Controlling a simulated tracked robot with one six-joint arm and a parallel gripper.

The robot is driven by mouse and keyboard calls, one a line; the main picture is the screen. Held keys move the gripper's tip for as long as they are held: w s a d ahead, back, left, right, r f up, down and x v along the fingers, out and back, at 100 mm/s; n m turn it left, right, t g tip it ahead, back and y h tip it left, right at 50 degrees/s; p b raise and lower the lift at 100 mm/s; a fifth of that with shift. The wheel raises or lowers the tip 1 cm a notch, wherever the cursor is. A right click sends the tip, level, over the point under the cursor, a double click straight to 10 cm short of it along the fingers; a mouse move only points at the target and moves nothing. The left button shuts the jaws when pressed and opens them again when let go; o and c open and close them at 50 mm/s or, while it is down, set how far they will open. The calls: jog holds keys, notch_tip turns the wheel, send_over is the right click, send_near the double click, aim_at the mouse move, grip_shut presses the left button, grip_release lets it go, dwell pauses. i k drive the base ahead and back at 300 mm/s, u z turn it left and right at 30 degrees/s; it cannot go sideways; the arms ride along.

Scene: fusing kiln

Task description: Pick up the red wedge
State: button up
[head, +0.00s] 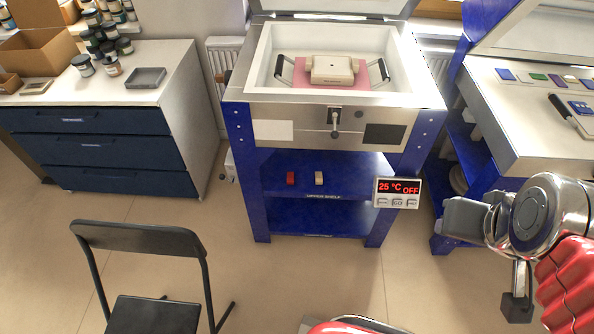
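A small red block (290,178), which I take to be the red wedge, stands on the blue upper shelf (345,170) under the kiln. A similar cream block (319,178) stands just to its right, with a gap between them. At this size I cannot make out a wedge shape. The end of my arm with my gripper (490,262) is at the lower right, well apart from the red block.
The open kiln (262,62) holds a pink board (290,72) with a cream block on it. A display (397,192) reading 25 °C OFF hangs at the shelf's right front. A black chair (140,240) stands front left. Floor before the shelf is clear.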

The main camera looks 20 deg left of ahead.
aim_at(290, 174)
jog(key=i, duration=1.15)
jog(key=u, duration=4.15)
